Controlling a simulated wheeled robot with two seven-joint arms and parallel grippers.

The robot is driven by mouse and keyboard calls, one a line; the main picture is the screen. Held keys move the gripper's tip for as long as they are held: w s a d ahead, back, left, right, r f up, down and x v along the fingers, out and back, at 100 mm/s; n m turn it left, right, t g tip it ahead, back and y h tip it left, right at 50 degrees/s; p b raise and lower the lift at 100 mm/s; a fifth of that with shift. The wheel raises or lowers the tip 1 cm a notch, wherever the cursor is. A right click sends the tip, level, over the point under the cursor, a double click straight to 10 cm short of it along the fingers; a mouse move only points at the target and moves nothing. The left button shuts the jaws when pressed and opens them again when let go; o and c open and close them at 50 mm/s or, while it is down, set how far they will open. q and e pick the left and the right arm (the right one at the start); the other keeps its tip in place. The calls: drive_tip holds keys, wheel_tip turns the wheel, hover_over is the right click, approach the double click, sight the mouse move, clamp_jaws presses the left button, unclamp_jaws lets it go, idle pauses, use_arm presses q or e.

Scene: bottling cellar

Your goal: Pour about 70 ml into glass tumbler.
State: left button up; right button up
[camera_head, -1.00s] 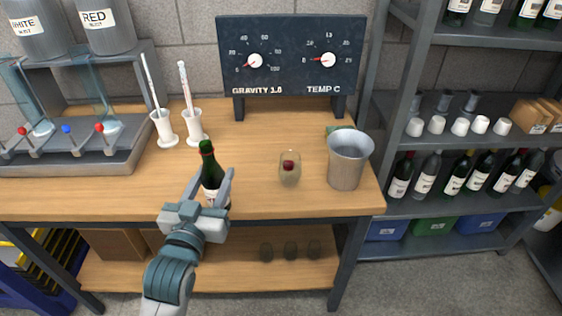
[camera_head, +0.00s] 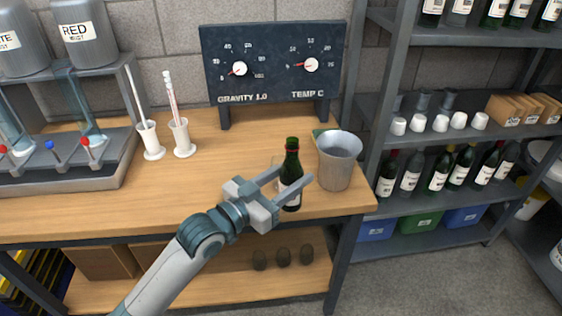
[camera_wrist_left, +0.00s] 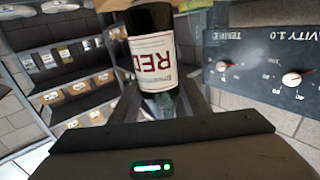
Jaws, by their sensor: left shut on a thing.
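My left gripper (camera_head: 292,178) is shut on a dark green wine bottle (camera_head: 292,160) with a white label. The bottle is upright, with its neck up, in front of the steel bucket's left side. In the left wrist view the bottle (camera_wrist_left: 155,50) shows between the fingers, its label reading RED upside down. The glass tumbler is almost wholly hidden behind the bottle and gripper; only a faint pale edge shows left of the bottle. I cannot tell its contents now. My right gripper is not in view.
The steel bucket (camera_head: 338,165) stands close right of the bottle. White holders with thin instruments (camera_head: 182,140) and a filler rack (camera_head: 75,165) stand left. A gauge board (camera_head: 275,62) stands at the back. The wooden bench top (camera_head: 110,205) is clear at front left.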

use_arm(q)
drive_tip(key=shift+w+d+f+m+g+h, duration=0.4)
drive_tip(key=shift+d+f+m+g+h, duration=0.15)
drive_tip(key=shift+d+f+g, duration=0.25)
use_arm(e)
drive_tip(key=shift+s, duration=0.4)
use_arm(q)
drive_tip(key=shift+f, duration=0.1)
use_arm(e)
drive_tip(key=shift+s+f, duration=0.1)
